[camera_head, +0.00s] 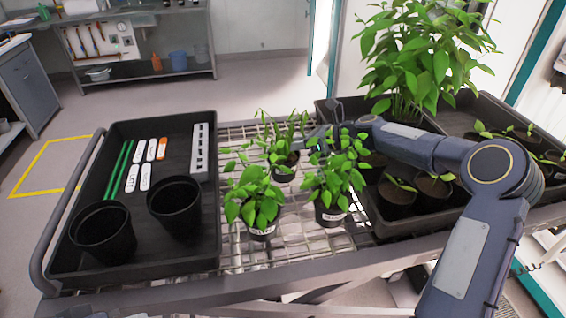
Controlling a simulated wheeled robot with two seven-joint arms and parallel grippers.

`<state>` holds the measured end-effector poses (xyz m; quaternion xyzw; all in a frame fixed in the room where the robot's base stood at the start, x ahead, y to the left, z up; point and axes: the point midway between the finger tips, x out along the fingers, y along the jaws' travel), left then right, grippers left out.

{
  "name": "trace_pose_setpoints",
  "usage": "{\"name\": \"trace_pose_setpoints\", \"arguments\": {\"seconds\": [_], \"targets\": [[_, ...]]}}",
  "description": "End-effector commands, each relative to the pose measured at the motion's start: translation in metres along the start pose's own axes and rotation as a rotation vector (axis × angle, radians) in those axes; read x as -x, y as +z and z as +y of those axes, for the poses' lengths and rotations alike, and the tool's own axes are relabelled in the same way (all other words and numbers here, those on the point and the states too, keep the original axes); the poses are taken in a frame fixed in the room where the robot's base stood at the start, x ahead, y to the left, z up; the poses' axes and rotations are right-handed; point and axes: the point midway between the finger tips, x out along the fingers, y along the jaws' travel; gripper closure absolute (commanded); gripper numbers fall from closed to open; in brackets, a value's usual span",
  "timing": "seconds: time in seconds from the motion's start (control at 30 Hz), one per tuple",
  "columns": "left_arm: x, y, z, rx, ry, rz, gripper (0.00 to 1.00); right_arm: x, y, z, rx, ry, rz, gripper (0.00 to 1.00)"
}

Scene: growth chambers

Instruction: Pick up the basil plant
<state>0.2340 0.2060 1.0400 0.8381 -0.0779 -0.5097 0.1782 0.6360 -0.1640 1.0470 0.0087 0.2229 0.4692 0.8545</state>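Three small potted plants stand on the wire cart top: a front left one (255,197), a front right one (336,176) and one farther back (283,141). I cannot tell for sure which is the basil; the two front ones have broad green leaves and white pot labels, and the rear one has narrower leaves. My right arm reaches in from the right. My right gripper (318,139) is at the rear plant's right side, behind the front right plant. Leaves hide its fingertips, so I cannot see whether it grips anything. My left gripper is out of view.
A black tray (140,270) on the left holds two empty pots (104,232), labels, green stakes and a grey strip. A black tray (385,232) on the right holds seedling pots and a large leafy plant (415,60) behind my arm. Bare wire mesh (290,245) lies in front.

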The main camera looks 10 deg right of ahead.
Motion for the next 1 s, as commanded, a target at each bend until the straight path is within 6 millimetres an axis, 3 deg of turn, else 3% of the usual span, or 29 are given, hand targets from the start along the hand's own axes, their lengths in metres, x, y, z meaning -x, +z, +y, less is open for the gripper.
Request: {"name": "trace_pose_setpoints", "arguments": {"seconds": [0.2,0.47,0.83,1.0], "targets": [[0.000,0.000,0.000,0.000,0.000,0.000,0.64,-0.001,0.000,0.000,0.000,0.000,0.000,0.70],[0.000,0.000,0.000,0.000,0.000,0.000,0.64,-0.001,0.000,0.000,0.000,0.000,0.000,1.00],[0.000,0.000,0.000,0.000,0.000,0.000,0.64,-0.001,0.001,0.000,0.001,0.000,-0.001,1.00],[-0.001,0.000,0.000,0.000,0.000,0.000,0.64,0.005,0.017,0.004,0.005,-0.001,-0.002,1.00]]}}
